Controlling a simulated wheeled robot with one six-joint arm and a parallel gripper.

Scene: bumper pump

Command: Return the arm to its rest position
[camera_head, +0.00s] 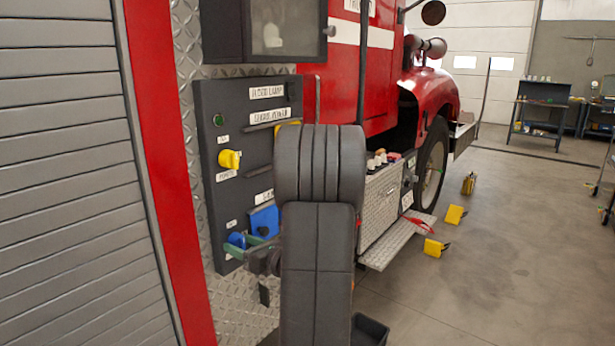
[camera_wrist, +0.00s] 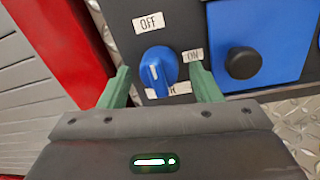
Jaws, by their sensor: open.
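My gripper (camera_wrist: 163,84) is open, with its green fingers on either side of a blue rotary knob (camera_wrist: 157,68) in the wrist view. A gap shows between the knob and the fingers; contact cannot be told. The knob's white mark points roughly up, towards the OFF label (camera_wrist: 149,23); an ON label (camera_wrist: 193,55) is at its right. In the head view my gripper (camera_head: 246,251) reaches in at the lower left of the dark control panel (camera_head: 210,155), by the blue knob (camera_head: 236,240). My dark arm stands in front and hides the panel's right part.
A blue plate with a black button (camera_wrist: 243,62) is close right of the gripper. A yellow knob (camera_head: 229,159) sits higher on the panel. The red truck (camera_head: 340,85) and its step (camera_head: 398,243) lie beyond my arm. Yellow chocks (camera_head: 434,248) are on the floor; open floor lies right.

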